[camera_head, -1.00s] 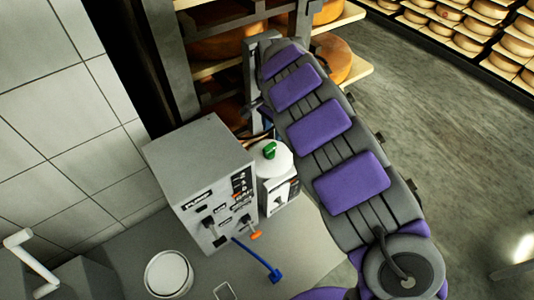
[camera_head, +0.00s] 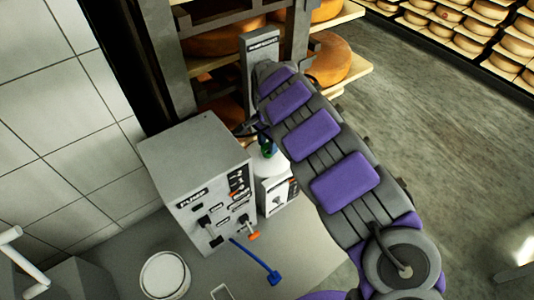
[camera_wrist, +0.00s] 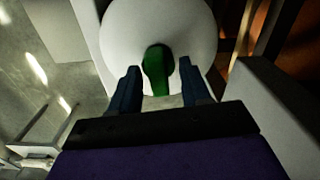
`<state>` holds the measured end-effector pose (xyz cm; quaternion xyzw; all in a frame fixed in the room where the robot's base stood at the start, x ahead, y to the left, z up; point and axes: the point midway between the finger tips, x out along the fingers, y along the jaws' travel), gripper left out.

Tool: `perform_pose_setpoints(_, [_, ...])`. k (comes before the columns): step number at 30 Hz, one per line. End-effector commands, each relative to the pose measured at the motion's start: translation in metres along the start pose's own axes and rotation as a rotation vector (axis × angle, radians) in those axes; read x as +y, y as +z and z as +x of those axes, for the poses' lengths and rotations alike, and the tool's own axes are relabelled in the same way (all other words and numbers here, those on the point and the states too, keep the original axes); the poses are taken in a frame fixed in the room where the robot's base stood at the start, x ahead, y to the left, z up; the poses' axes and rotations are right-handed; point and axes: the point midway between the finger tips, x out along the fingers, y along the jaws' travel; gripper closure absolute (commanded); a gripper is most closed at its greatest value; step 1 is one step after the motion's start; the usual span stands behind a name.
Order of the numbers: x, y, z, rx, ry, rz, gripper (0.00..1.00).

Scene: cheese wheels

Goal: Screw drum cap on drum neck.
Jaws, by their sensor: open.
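The green drum cap (camera_wrist: 158,68) stands on top of the white drum (camera_wrist: 196,22), near its edge in the wrist view. My gripper (camera_wrist: 160,76) is open, with its dark fingertips on either side of the cap and gaps visible between. In the head view the drum (camera_head: 269,167) stands beside the grey pump box, and the cap (camera_head: 267,151) is partly covered by my gripper. The neck is hidden under the cap, so I cannot tell how tightly the cap sits.
A white round container (camera_head: 164,275) is on the grey counter. Shelves with cheese wheels (camera_head: 333,62) rise behind. Open floor lies right.

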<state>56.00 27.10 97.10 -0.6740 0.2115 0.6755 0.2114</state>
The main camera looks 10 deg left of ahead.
Motion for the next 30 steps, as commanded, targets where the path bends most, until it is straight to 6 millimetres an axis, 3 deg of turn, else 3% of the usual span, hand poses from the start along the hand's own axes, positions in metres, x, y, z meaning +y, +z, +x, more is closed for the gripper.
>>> perform_pose_setpoints(25, [-0.0001,0.0007,0.0034,0.0,0.004,0.0,0.53])
perform_pose_setpoints(30, [-0.0005,0.0007,0.0034,0.0,0.003,0.0,0.69])
